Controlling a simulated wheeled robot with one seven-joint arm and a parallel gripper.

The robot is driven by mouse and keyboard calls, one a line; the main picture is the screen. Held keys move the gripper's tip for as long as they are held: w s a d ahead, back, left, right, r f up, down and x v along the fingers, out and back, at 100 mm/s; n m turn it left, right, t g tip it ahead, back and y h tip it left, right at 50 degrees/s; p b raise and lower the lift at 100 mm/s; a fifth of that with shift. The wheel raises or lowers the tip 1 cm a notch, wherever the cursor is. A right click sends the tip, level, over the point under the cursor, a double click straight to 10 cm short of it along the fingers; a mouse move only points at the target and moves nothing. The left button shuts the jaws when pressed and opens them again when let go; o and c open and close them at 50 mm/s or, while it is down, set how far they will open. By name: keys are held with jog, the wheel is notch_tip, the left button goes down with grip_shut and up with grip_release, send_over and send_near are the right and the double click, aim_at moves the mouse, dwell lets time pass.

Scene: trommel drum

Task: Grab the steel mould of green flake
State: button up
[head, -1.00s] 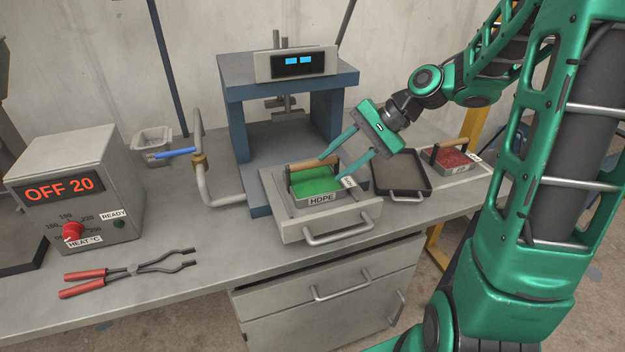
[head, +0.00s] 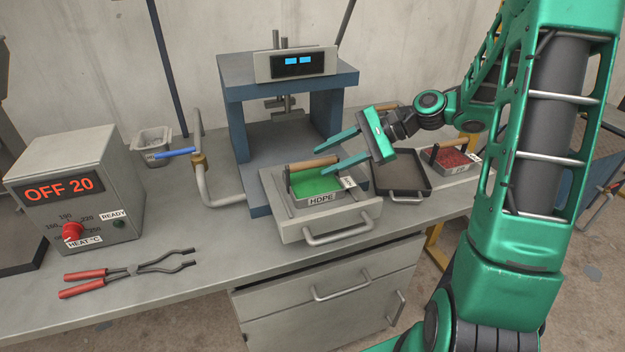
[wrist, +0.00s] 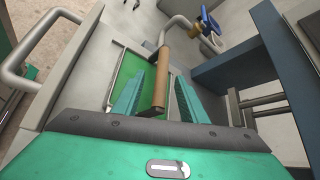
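The steel mould (head: 316,200) labelled HDPE holds green flake (head: 318,184) and sits in the pulled-out grey drawer tray (head: 290,232) in front of the press. A wooden bar handle (head: 313,164) spans above the flake. My gripper (head: 328,157) is open, with its two green fingers pointing left near the handle. In the wrist view, the handle (wrist: 162,82) lies between the two fingers (wrist: 160,95), and the green flake (wrist: 131,62) shows beyond. I cannot tell whether either finger touches the handle.
The blue press (head: 240,95) stands behind the mould. A dark tray (head: 402,168) and a second mould of red flake (head: 450,160) lie to the right. A heater box (head: 78,190) and red-handled tongs (head: 130,270) are on the left.

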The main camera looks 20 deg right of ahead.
aim_at(320, 160)
jog(key=x, duration=0.4)
jog(key=shift+w+a+f, duration=0.15)
jog(key=shift+w+a, duration=0.1)
jog(key=shift+a, duration=0.1)
grip_shut()
